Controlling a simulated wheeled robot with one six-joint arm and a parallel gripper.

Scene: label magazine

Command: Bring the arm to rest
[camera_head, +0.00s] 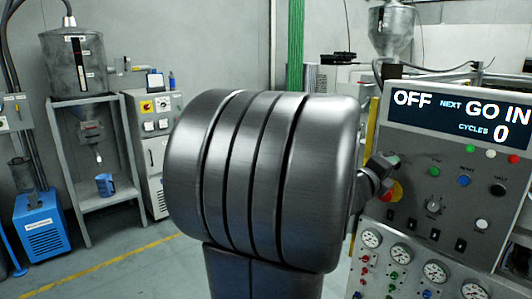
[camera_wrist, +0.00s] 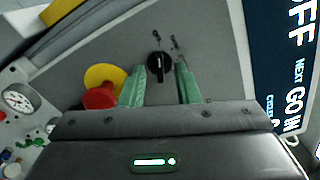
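My gripper (camera_wrist: 161,72) has two green fingers standing apart in the wrist view, with nothing held between them. A black rotary knob (camera_wrist: 156,68) on the grey panel shows in the gap between the fingertips; whether a finger touches it I cannot tell. In the head view my gripper (camera_head: 390,163) is a small dark shape at the left side of the control panel (camera_head: 405,218), mostly hidden behind my large dark arm link. The display (camera_head: 460,112) reads OFF, NEXT GO IN, CYCLES 0.
A red stop button (camera_wrist: 100,97) on a yellow disc (camera_wrist: 106,76) sits just left of my fingers. Several buttons and gauges (camera_head: 435,271) cover the panel. A hopper stand (camera_head: 100,198), a grey cabinet (camera_head: 153,150) and a blue machine (camera_head: 42,225) stand at the left. Floor shows in front of them.

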